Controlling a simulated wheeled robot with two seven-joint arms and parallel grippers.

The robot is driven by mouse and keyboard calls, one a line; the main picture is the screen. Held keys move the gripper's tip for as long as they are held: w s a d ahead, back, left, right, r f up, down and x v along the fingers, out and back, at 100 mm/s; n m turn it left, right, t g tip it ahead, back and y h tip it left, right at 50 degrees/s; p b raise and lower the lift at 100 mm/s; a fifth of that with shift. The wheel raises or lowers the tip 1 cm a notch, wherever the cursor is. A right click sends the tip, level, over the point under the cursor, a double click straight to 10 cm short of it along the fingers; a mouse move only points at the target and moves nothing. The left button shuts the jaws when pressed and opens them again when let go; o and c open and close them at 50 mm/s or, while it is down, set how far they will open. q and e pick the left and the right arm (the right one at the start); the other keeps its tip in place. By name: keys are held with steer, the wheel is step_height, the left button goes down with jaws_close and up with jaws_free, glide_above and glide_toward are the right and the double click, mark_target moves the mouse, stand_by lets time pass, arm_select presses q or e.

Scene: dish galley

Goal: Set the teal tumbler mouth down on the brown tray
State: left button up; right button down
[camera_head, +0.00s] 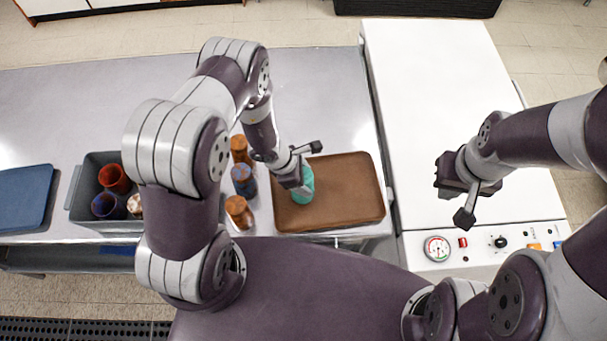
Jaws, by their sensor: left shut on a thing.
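The teal tumbler (304,186) is at the left part of the brown tray (352,188). My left gripper (301,178) is shut on it, and the gripper hides part of its side. The tumbler looks about upright. I cannot tell which end is its mouth, or whether it touches the tray. My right gripper (456,199) is empty above the white machine, with its fingers apart.
Several orange-brown and blue tumblers (238,211) stand just left of the tray. A grey bin (80,190) with more cups is further left, beside a blue tray (22,196). The white machine (430,80) with a gauge (437,248) stands right of the counter. The counter behind the brown tray is clear.

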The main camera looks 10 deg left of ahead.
arm_select(q)
steer(key=shift+f, duration=0.45)
steer(key=o, duration=1.2)
steer(key=shift+o, duration=0.2)
steer(key=shift+r, duration=0.1)
steer(key=b+v, duration=0.1)
steer(key=v, duration=1.1)
steer(key=shift+a+r, duration=0.2)
